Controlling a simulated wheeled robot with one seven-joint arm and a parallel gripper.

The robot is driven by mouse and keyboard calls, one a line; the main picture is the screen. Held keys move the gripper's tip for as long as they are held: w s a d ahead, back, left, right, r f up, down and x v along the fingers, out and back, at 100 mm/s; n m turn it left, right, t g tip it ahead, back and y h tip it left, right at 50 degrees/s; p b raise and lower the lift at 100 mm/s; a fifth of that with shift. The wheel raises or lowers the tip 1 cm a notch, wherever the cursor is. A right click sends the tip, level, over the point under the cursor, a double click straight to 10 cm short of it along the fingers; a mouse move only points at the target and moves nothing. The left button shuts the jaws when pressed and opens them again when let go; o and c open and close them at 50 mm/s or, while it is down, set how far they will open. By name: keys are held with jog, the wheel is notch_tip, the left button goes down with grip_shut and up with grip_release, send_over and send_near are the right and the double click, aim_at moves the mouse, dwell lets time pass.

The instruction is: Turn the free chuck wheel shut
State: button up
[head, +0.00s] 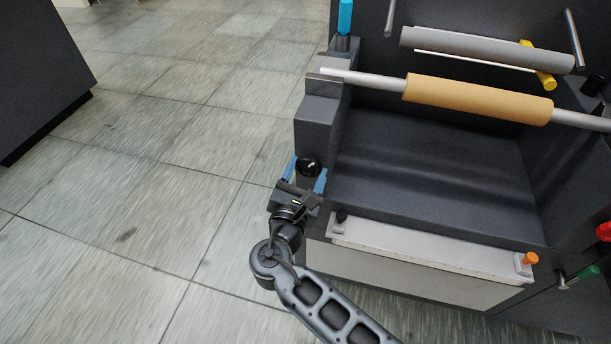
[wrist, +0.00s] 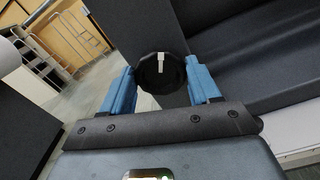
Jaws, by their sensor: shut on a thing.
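A black round wheel (wrist: 160,73) with a white mark near its top sits between the two blue fingers of my gripper (wrist: 162,88) in the wrist view. The fingers are shut on the wheel from left and right. In the head view the black wheel (head: 309,167) is on the front of the dark left post, with my gripper (head: 306,176) around it. A brown roll (head: 478,98) on a steel shaft (head: 370,80) lies across the machine above, its left end resting at the top of that post.
A pale bar (head: 430,248) with an orange knob (head: 531,258) runs along the machine's front. A blue handle (head: 345,17) stands at the upper left. Tiled floor (head: 130,190) is clear to the left.

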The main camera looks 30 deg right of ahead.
jog(key=m+b, duration=0.1)
jog(key=m, duration=0.1)
jog(key=m+b, duration=0.3)
jog(key=shift+d+f+m, duration=0.1)
jog(key=shift+f+m, duration=0.2)
jog(key=m+b, duration=0.3)
jog(key=m, duration=0.1)
jog(key=shift+s+f+b, duration=0.1)
jog(key=shift+b, duration=0.25)
jog(key=m+b, duration=0.5)
jog(key=shift+f+m, duration=0.1)
jog(key=shift+m, duration=0.3)
jog(key=shift+m+b, duration=1.4)
jog(key=shift+r, duration=0.2)
jog(key=o, duration=1.1)
jog(key=shift+c, duration=0.2)
